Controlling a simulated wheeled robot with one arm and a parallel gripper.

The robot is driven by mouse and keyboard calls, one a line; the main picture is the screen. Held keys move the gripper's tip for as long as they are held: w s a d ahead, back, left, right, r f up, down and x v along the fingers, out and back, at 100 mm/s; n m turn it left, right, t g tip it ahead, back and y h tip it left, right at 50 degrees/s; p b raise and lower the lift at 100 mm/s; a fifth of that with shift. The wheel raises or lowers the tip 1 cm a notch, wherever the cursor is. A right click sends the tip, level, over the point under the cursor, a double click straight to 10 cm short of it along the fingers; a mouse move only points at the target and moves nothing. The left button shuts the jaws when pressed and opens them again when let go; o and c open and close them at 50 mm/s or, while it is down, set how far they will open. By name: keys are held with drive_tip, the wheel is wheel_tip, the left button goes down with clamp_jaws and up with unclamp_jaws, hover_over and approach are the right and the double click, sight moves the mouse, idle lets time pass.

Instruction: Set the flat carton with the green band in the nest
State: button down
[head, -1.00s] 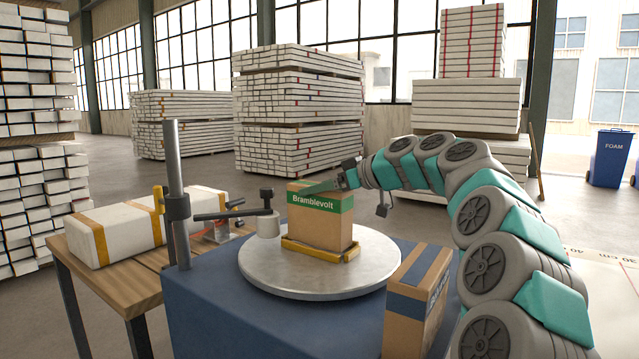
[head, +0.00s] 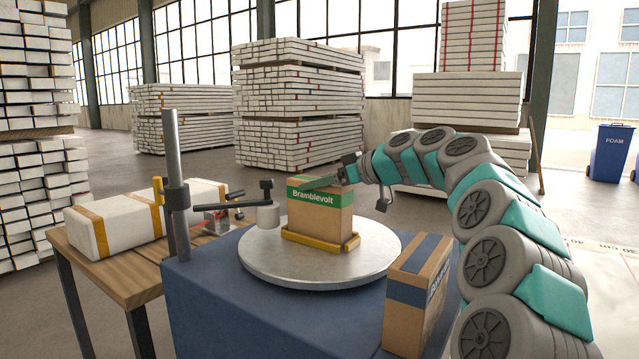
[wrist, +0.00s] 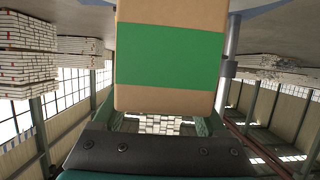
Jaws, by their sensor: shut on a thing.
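The brown carton with the green band (head: 319,217), marked "Bramblevolt", stands upright at the yellow nest (head: 306,243) on the round grey turntable (head: 270,272). The nest's low yellow rim runs along the carton's foot; whether the carton rests fully on the nest floor is hidden. My gripper (head: 322,184) comes in from the right and is shut on the carton near its top. In the wrist view the carton (wrist: 170,55) fills the upper middle, its green band running straight across, with little of the jaws showing.
A brown carton with a blue band (head: 405,312) stands at the front right of the blue-covered stand. A wooden table (head: 120,265) holds a long white package (head: 125,222).

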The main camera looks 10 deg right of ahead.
drive_tip(key=shift+f, duration=0.25)
unclamp_jaws()
drive_tip(key=shift+d, duration=0.1)
